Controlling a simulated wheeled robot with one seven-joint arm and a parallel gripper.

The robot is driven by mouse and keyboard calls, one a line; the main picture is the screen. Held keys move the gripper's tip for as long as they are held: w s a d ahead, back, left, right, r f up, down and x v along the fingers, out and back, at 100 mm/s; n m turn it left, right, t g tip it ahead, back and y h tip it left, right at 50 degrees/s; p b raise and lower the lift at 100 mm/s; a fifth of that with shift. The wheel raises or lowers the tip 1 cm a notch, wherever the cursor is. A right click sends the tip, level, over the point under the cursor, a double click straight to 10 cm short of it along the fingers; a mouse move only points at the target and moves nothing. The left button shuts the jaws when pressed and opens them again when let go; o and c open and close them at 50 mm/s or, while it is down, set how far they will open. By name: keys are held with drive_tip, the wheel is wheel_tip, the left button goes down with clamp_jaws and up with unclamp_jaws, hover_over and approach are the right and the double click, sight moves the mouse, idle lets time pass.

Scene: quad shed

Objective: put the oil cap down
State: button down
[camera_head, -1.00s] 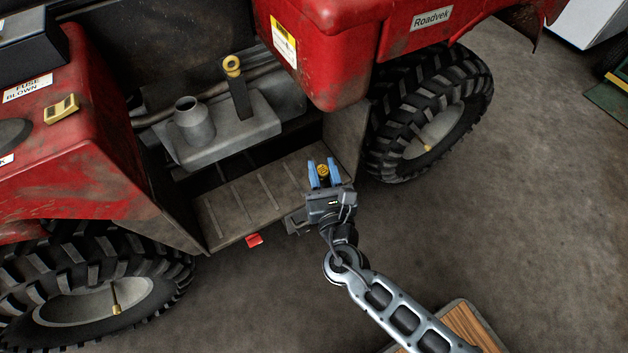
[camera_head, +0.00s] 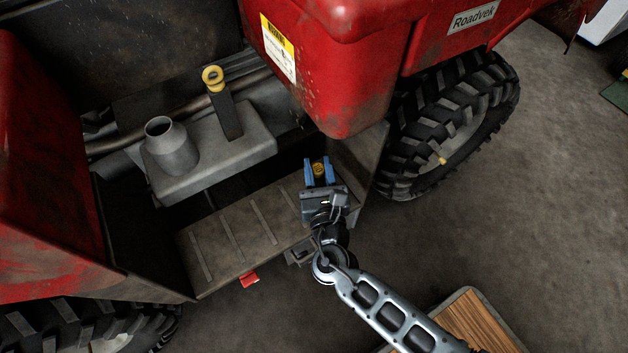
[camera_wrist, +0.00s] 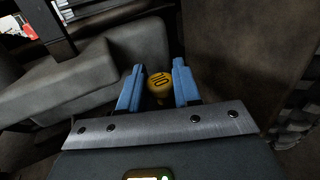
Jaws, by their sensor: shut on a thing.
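The oil cap (camera_head: 319,169) is small, round and yellow with dark marks on top. My gripper (camera_head: 319,172) has blue fingers and is shut on the cap, over the right end of the ribbed footwell floor (camera_head: 225,238). In the wrist view the cap (camera_wrist: 159,83) sits between the two blue fingers of my gripper (camera_wrist: 159,90), its marked face towards the camera. I cannot tell whether the cap touches the floor below it. The open grey filler neck (camera_head: 171,147) stands on the grey engine casing (camera_head: 258,148), left of my gripper.
A yellow-ringed dark upright (camera_head: 224,105) rises from the casing. The red bodywork (camera_head: 350,90) and a side panel (camera_head: 358,160) stand close behind and right of my gripper. A red pedal-like piece (camera_head: 249,280) juts from the floor's front edge. A wood-topped surface (camera_head: 480,325) is at lower right.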

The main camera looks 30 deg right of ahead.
sight(317, 180)
drive_tip(key=f+b, duration=0.1)
drive_tip(key=f, duration=0.1)
drive_tip(key=f+b, duration=0.1)
drive_tip(key=f, duration=0.1)
drive_tip(key=w+f+b, duration=0.1)
drive_tip(key=f, duration=0.1)
drive_tip(key=shift+d, duration=0.25)
drive_tip(key=shift+s+f+b, duration=0.1)
drive_tip(key=shift+f+b, duration=1.15)
drive_tip(key=shift+f, duration=0.75)
drive_tip(key=shift+f, duration=0.25)
drive_tip(key=c, duration=0.8)
unclamp_jaws()
drive_tip(key=shift+r, duration=0.1)
drive_tip(key=shift+r, duration=0.2)
drive_tip(key=p+v, duration=0.3)
drive_tip(key=v, duration=0.9)
